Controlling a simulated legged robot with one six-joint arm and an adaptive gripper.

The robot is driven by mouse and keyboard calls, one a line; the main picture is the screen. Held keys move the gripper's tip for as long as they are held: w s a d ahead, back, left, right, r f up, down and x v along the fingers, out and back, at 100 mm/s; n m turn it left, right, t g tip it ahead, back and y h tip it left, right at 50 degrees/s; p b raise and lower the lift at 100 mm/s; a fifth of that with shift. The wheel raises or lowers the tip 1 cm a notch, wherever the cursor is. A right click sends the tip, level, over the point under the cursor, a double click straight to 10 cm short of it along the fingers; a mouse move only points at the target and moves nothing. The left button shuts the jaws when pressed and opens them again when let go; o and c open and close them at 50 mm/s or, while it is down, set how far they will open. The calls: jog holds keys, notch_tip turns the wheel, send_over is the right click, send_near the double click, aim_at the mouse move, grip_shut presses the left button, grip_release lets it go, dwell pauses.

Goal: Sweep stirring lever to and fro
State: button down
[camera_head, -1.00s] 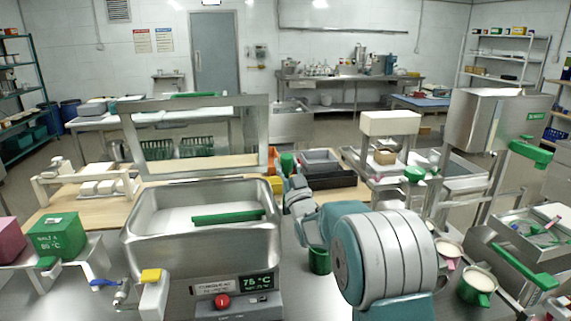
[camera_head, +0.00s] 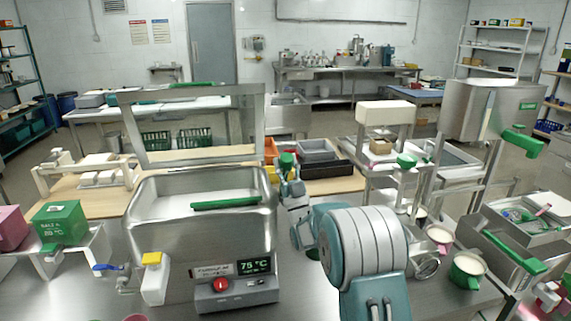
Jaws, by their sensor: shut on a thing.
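The heated steel vat (camera_head: 205,235) stands left of centre, with a dial and a 75 °C display on its front. A long green bar (camera_head: 226,203) lies across its pale contents. My arm reaches forward along the vat's right side. The fingertips and the lever's lower part are hard to make out. How the lever joins the vat is hidden.
Grey and black trays (camera_head: 322,160) lie just right of the gripper. A steel frame (camera_head: 195,120) stands behind the vat. A green box (camera_head: 60,225) is at left. At right are a filled green mug (camera_head: 467,268) and a steel hopper (camera_head: 470,112) with a green handle.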

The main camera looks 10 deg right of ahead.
jog(key=shift+f, duration=0.25)
jog(key=shift+c, duration=1.2)
grip_release()
jog(key=shift+s+a+r, duration=0.1)
jog(key=shift+r, duration=0.05)
jog(key=v, duration=1.2)
